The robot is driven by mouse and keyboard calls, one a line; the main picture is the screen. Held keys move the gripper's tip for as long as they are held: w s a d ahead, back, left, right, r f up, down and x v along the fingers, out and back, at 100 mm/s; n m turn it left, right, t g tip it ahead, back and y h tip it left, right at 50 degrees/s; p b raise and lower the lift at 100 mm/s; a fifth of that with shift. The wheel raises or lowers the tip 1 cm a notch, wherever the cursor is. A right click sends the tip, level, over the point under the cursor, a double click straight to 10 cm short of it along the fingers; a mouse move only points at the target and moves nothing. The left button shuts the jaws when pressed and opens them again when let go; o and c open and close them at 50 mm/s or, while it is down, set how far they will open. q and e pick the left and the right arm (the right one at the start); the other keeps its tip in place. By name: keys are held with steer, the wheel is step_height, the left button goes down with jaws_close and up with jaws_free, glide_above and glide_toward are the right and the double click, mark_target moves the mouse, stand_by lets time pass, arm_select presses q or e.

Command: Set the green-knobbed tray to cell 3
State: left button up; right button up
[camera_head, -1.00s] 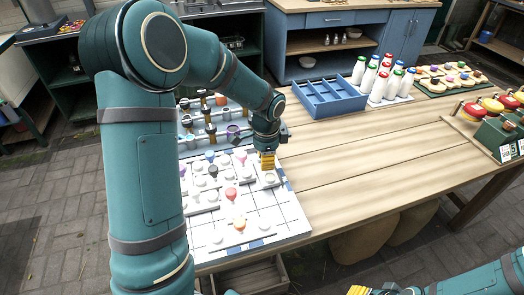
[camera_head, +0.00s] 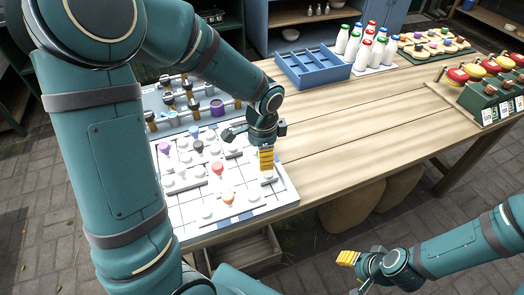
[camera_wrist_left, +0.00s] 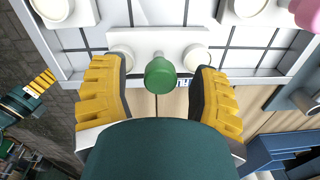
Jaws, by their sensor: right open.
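The green knob (camera_wrist_left: 160,75) stands up from a white tray (camera_wrist_left: 155,42) in the left wrist view, with a pale round piece on either side of it. My left gripper (camera_wrist_left: 162,82) is open, a yellow-padded finger on each side of the knob, with gaps between. In the head view my left gripper (camera_head: 266,160) points down at the right part of the white gridded board (camera_head: 255,213) and hides the green knob. My right gripper (camera_head: 348,257) is open and empty, off the table's front edge. I cannot read any cell numbers.
A blue divided crate (camera_head: 312,70), capped bottles (camera_head: 360,48) and a green stand with red and yellow tops (camera_head: 490,92) are farther right. The middle tabletop (camera_head: 370,115) is clear.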

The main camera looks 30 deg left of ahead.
arm_select(q)
steer(key=shift+r, duration=0.15)
step_height(320, 180, up, 12)
steer(key=shift+s+d, duration=0.15)
steer(key=shift+s, duration=0.05)
stand_by(0.6)
